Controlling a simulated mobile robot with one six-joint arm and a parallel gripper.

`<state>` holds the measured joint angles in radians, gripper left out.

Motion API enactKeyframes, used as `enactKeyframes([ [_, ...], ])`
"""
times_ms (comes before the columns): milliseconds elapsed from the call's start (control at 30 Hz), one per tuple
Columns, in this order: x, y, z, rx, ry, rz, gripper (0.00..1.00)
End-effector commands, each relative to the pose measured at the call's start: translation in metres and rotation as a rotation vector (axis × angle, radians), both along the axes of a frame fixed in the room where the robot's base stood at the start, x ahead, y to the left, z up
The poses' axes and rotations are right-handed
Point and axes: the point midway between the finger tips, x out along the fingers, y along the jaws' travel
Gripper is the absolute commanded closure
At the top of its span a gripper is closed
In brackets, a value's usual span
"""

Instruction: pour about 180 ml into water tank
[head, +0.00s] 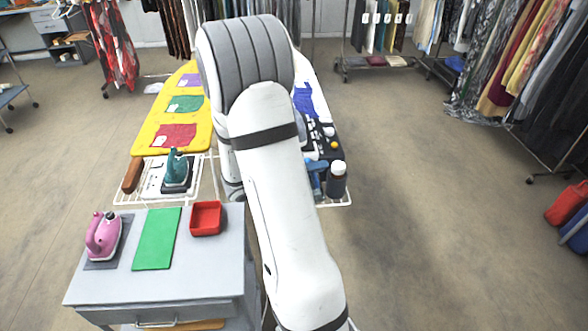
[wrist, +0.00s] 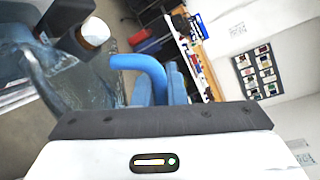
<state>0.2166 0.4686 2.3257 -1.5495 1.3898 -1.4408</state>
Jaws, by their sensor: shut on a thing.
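In the wrist view a clear jug (wrist: 62,78) with a thick blue handle (wrist: 140,62) is just ahead of my gripper (wrist: 152,115). I cannot tell the jug's water level or exact tilt. In the head view my arm hides my gripper and most of the jug; a blue part (head: 318,178) shows beside my arm. A teal iron (head: 176,168) stands on a white rest at the yellow board's near end. A pink iron (head: 103,236) stands on the grey cabinet. I cannot single out a water tank.
A dark bottle with a white cap (head: 337,181) stands at the right board's near end. The grey cabinet (head: 215,265) carries a green mat (head: 157,240) and a red tray (head: 206,219). Cloth pieces lie on the yellow board (head: 188,83). Open floor lies right; clothes racks stand behind.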

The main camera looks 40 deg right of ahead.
Motion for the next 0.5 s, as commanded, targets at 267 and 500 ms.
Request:
enactKeyframes([
  [267,0.0009,-0.0009,0.0033,0.005,0.020,-0.001,1.00],
  [500,0.0015,-0.0014,0.0047,0.011,0.036,-0.001,1.00],
])
